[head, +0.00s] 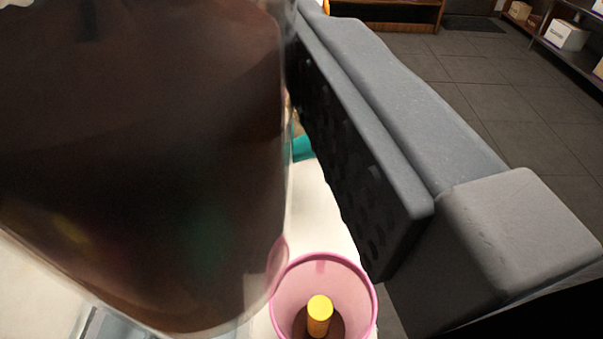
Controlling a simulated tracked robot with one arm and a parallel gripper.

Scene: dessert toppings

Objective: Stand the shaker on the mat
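A large clear vessel with dark brown contents (150,150) fills the left of the head view, very close to the camera. I cannot tell whether it is the shaker. One grey finger of my gripper (345,110), with a black textured pad, runs beside its right wall. The vessel's edge overlaps the pad's far end; whether they touch is unclear. The other finger is not visible, so the opening is unclear. I cannot make out the mat.
A pink cup (371,290) with a brown bottom and a yellow cylinder (319,315) inside stands below the finger. A teal thing (302,148) shows partly between the vessel and finger. The white surface (322,215) is bare there. Dark floor and shelves with boxes lie beyond.

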